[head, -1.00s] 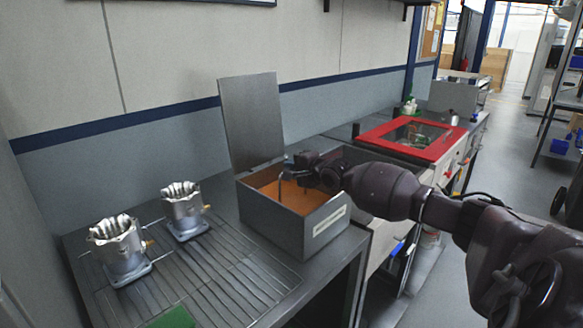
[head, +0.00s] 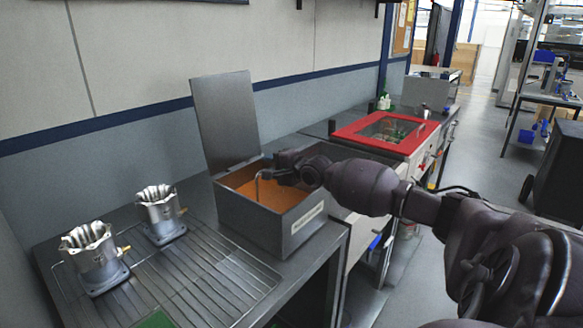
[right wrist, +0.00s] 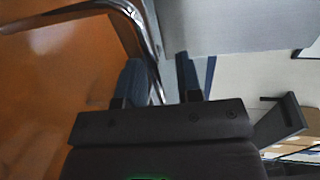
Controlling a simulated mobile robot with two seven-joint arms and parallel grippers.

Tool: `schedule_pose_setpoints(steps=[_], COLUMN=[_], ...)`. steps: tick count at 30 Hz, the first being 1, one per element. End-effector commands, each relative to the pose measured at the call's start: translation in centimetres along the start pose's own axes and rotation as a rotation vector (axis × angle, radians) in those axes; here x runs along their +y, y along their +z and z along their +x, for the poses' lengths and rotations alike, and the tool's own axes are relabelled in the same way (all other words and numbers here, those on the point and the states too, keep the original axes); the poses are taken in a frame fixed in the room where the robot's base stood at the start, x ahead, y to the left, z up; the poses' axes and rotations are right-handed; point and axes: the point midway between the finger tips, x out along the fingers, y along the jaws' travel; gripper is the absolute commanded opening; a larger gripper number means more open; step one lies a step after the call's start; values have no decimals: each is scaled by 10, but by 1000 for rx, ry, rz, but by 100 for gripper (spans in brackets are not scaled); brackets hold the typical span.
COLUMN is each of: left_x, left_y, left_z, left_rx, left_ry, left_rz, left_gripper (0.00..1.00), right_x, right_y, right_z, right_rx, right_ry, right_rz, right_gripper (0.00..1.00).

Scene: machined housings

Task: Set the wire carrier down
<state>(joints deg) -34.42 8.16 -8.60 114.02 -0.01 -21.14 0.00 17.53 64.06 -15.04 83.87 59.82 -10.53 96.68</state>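The wire carrier (head: 257,188) shows in the head view as a thin bent metal handle rising from the orange interior of a grey open box (head: 262,228). Whatever part of it is lower in the box is hidden. My right gripper (head: 268,175) is over the box, at the top of the handle. In the right wrist view, the bright carrier wire (right wrist: 148,50) passes between the two dark fingers of my right gripper (right wrist: 160,80), closer to the left finger. A gap shows on its right side, so the fingers look open around it. My left gripper is out of view.
The box's lid (head: 225,118) stands raised at the back. Two metal housings (head: 93,258) (head: 160,214) stand on a wire rack (head: 215,283) to the left. A red-framed unit (head: 388,133) is at the right. The rack's front right part is bare.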

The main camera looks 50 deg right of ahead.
Motion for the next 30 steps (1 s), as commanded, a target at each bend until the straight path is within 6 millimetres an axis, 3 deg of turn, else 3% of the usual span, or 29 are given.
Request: schedule_pose_setpoints(steps=[18, 30], left_x=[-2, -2], left_y=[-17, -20], left_z=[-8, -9], left_rx=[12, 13], left_ry=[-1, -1], left_rz=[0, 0], left_gripper=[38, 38], right_x=[-1, 0], right_y=[0, 0], right_z=[-81, -106], right_rx=[1, 1], right_ry=[1, 0], right_rz=[-1, -1], right_gripper=[33, 33])
